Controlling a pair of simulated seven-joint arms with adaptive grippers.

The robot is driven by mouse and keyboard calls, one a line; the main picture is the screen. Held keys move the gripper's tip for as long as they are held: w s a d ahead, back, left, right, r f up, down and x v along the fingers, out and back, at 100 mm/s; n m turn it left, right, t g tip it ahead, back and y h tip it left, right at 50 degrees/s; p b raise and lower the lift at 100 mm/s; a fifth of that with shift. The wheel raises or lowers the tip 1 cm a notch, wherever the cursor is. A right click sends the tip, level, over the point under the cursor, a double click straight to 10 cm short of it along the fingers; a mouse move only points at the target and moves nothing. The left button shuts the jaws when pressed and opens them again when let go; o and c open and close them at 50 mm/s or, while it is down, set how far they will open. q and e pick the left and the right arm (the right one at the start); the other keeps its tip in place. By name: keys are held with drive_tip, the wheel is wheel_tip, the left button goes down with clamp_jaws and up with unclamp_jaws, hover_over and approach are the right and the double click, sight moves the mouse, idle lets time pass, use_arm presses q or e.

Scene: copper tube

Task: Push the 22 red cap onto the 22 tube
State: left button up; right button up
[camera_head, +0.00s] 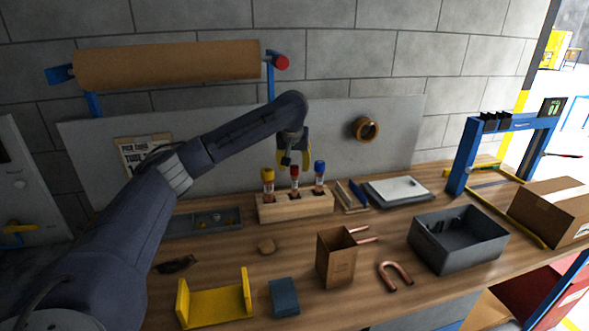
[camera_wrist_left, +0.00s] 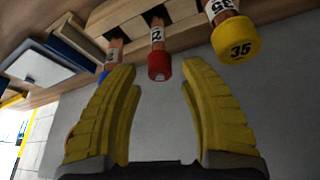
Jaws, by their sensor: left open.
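The red cap (camera_head: 295,169) sits at the top of the middle copper tube (camera_head: 295,184) in the wooden rack (camera_head: 272,210). In the left wrist view the red cap (camera_wrist_left: 159,67) is at the end of the tube (camera_wrist_left: 157,35), whose white label is partly readable. I cannot tell how far the cap is seated. My left gripper (camera_head: 294,158) is above the rack near the red cap. Its yellow fingers (camera_wrist_left: 160,80) are open in the left wrist view, one to either side of the cap with gaps between. My right gripper does not show.
A yellow-capped tube (camera_head: 268,178), marked 35 on its cap, and a blue-capped tube (camera_head: 320,172) flank the red one closely.

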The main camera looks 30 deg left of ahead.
use_arm(q)
drive_tip(key=v, duration=0.9)
drive_tip(key=shift+r, duration=0.1)
